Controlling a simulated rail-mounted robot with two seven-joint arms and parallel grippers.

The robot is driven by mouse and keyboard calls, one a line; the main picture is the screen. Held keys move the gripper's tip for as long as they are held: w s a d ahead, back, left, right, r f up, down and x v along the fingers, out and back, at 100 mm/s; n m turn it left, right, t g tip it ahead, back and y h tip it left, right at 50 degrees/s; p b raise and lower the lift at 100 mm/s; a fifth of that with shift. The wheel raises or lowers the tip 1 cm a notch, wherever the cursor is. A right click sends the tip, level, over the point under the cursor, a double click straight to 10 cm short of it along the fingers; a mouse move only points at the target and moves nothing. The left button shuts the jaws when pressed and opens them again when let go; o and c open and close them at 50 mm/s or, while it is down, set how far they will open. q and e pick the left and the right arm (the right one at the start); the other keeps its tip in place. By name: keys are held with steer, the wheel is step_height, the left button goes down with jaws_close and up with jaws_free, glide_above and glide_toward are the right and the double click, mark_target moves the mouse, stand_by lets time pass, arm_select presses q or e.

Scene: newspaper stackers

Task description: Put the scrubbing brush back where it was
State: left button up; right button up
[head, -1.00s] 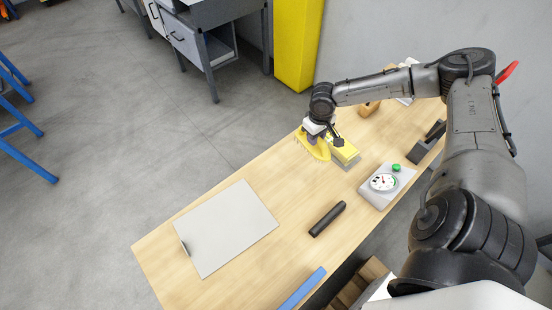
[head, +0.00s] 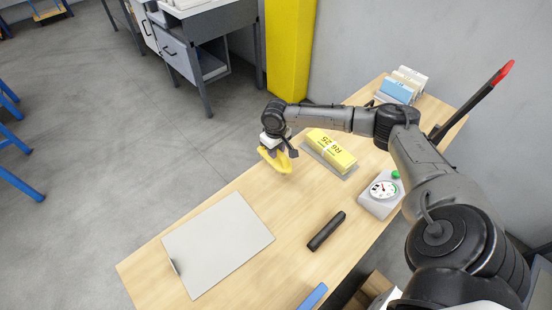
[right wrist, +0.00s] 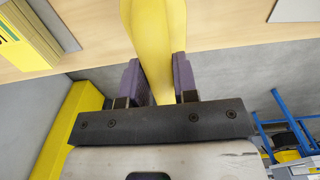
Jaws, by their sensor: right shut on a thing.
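The scrubbing brush (head: 275,162) is yellow and long. My right gripper (head: 280,151) is shut on it and holds it by the far edge of the wooden table, to the left of a yellow labelled stack. In the right wrist view the yellow brush (right wrist: 158,40) stands between the two purple-grey fingers of the right gripper (right wrist: 160,82). Its bristles cannot be made out. Whether the brush is clear of the tabletop is hard to tell. My left gripper is not in view.
On the table (head: 290,215) are a grey sheet (head: 218,243), the yellow stack (head: 331,147) on a grey base, a dial scale (head: 381,192) with a green knob, a black bar (head: 327,231) and upright booklets (head: 402,88). Bare wood lies between sheet and stack.

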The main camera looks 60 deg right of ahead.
mark_target(281, 164)
steer(key=shift+f+b, duration=1)
steer(key=shift+f, duration=1)
steer(key=o, duration=0.9)
